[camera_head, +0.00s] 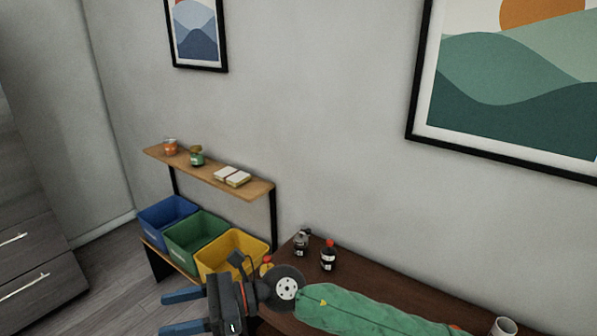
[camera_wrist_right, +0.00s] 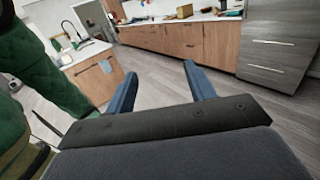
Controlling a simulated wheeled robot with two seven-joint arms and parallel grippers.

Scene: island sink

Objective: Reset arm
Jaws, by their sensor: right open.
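My right gripper (camera_head: 183,312) shows at the bottom left of centre in the head view. Its two blue fingers point left, apart, with nothing between them. My green-covered right arm runs from it toward the lower right, in front of the dark wooden tabletop. In the right wrist view, the same gripper (camera_wrist_right: 159,72) has its blue fingers spread wide and empty, with open floor beyond. My left gripper is in neither view.
Blue (camera_head: 167,215), green (camera_head: 196,238) and yellow (camera_head: 232,253) bins stand under a wooden shelf (camera_head: 208,174) near the gripper. Two small bottles (camera_head: 328,256) and a white cup (camera_head: 503,327) are on the dark tabletop (camera_head: 395,297). The wrist view shows wooden cabinets (camera_wrist_right: 170,44) across open floor (camera_wrist_right: 160,80).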

